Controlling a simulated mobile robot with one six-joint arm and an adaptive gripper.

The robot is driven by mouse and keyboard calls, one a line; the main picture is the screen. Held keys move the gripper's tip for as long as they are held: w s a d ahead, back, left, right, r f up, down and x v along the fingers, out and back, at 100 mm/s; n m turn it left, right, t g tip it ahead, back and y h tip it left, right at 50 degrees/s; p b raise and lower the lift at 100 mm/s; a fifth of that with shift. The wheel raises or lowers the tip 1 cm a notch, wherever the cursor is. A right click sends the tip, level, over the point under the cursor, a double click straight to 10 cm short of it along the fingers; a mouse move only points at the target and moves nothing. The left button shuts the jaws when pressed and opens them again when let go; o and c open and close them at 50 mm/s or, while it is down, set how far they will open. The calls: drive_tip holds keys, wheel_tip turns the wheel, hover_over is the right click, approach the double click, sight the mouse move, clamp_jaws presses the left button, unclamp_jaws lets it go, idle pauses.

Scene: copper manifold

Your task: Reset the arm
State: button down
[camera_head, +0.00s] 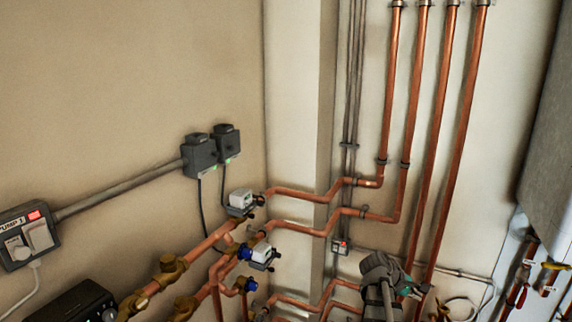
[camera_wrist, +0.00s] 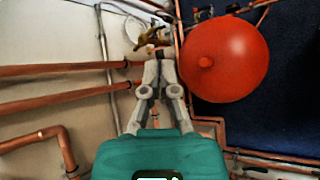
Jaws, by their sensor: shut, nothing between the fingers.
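My gripper (camera_wrist: 159,60) shows in the wrist view with its two grey fingers together and nothing between them. Its tips point up the picture, towards a brass fitting (camera_wrist: 152,38). I cannot tell whether they touch it or are only in front of it. In the head view a grey and black part of my arm shows low on the right, in front of the copper pipes, and the fingers cannot be made out there.
A round red vessel (camera_wrist: 228,58) is just right of the fingers. Copper pipes (camera_wrist: 60,108) run on the left.

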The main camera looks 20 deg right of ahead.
drive_tip(key=w+a+f+m+t+y, duration=0.1)
drive_tip(key=w+a+f+y, duration=0.2)
drive_tip(key=a, duration=0.8)
drive_tip(key=w+a+f+m+t+y, duration=0.2)
drive_tip(key=w+a, duration=0.1)
drive_tip(key=a, duration=0.8)
drive_tip(key=s+a+f+m+y, duration=0.1)
drive_tip(key=a+y, duration=0.3)
drive_tip(key=a, duration=1.6)
drive_tip(key=shift+f+m+y, duration=0.3)
drive_tip(key=shift+m, duration=0.1)
drive_tip(key=shift+a, duration=0.1)
